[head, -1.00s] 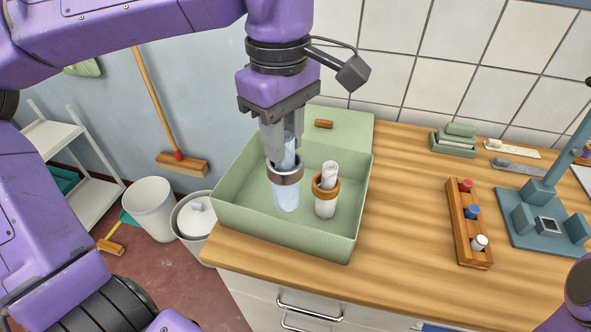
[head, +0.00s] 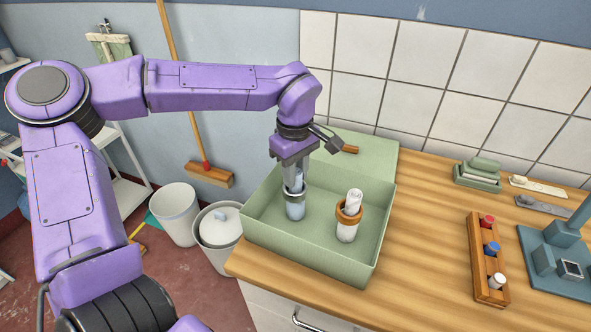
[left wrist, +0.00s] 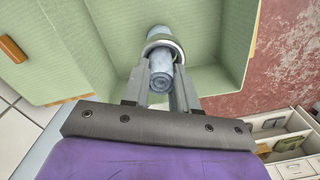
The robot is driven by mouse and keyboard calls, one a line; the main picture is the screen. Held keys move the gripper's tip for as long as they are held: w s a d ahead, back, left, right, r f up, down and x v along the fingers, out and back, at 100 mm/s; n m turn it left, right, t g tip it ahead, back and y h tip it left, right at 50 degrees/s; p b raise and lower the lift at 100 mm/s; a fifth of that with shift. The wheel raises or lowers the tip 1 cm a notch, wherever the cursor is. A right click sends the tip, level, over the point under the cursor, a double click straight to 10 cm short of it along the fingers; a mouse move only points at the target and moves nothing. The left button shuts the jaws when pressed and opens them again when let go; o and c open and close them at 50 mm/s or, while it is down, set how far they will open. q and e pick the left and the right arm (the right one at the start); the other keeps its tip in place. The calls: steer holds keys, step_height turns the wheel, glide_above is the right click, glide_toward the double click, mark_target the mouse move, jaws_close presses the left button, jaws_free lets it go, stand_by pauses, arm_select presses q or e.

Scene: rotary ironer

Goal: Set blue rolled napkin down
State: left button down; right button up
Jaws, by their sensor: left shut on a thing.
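The blue rolled napkin (head: 295,210) with a grey ring is upright in the left part of the green box (head: 310,262). My left gripper (head: 296,182) points down and is shut on its upper end. In the left wrist view, the fingers (left wrist: 161,92) are on both sides of the napkin's rolled end (left wrist: 161,80), and the ring (left wrist: 176,46) is just beyond them. I cannot tell whether the napkin's lower end touches the box floor. My right gripper is not in view.
A wooden rack with several coloured spools (head: 489,258) and a blue-grey device (head: 560,262) are further right. Bare wooden counter (head: 425,215) lies between.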

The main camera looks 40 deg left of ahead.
arm_select(q)
steer(key=shift+s+f, duration=0.1)
steer(key=c, duration=0.9)
jaws_free()
step_height(320, 180, up, 12)
steer(key=shift+r, duration=0.2)
